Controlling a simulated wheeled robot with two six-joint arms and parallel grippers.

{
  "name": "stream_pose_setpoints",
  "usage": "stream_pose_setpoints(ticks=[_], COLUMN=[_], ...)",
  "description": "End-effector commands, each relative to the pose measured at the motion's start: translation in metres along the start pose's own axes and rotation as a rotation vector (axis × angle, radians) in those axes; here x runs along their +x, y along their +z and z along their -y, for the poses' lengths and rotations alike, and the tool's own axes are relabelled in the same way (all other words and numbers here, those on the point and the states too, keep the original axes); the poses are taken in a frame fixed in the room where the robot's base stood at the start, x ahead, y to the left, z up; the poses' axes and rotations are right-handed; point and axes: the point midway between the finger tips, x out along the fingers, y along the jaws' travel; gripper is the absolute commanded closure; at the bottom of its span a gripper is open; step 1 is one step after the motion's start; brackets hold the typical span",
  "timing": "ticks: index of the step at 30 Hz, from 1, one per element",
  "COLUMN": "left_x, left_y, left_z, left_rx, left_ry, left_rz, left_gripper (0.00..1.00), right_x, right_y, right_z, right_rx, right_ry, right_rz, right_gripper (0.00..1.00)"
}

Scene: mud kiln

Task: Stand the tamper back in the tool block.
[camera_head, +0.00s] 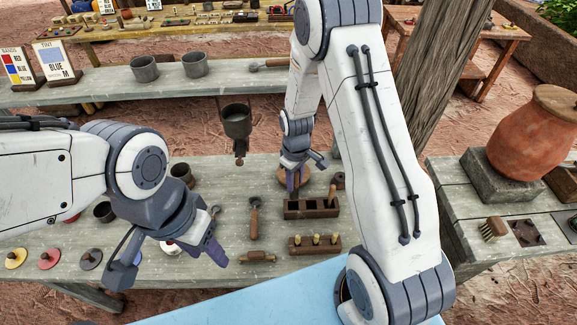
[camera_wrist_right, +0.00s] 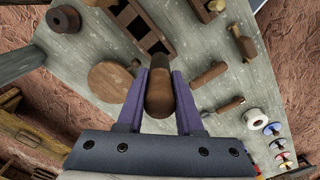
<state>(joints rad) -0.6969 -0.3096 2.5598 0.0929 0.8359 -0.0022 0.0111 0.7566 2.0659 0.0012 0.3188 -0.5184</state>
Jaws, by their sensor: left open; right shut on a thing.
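The tamper (camera_wrist_right: 158,95) is a brown wooden cylinder with a darker far end, held between the purple fingers of my right gripper (camera_wrist_right: 159,100). In the head view my right gripper (camera_head: 296,180) is shut on it, just above the left end of the tool block (camera_head: 318,213). The tool block is a dark brown wooden block with several open square compartments; it also shows in the wrist view (camera_wrist_right: 166,46). The tamper's dark lower end overlaps the block's left end in the head view; I cannot tell if it is inside a compartment. My left gripper (camera_head: 170,262) is open and empty over the table's left part.
A round wooden board (camera_wrist_right: 110,80) lies beside the block. A rack with several pegs (camera_head: 315,249) and a wooden-handled tool (camera_head: 254,220) lie nearby. A grey pot (camera_head: 236,121) hangs behind. Cups and coloured discs (camera_head: 49,258) stand at left.

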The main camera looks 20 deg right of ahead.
Motion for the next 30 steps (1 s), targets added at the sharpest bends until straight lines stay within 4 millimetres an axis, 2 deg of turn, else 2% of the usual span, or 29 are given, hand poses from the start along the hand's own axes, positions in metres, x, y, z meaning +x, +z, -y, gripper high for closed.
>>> stream_pose_setpoints(ticks=[11,30], left_x=[0.011,0.052], left_y=[0.001,0.003], left_z=[0.001,0.004], left_rx=[-0.002,-0.005], left_ry=[0.0,0.0], left_rz=[0.0,0.0], left_gripper=[0.5,0.5], right_x=[0.013,0.066], right_y=[-0.002,0.0], right_z=[0.002,0.0], right_rx=[-0.004,0.001], right_ry=[0.0,0.0], right_rz=[0.0,0.0], right_gripper=[1.0,1.0])
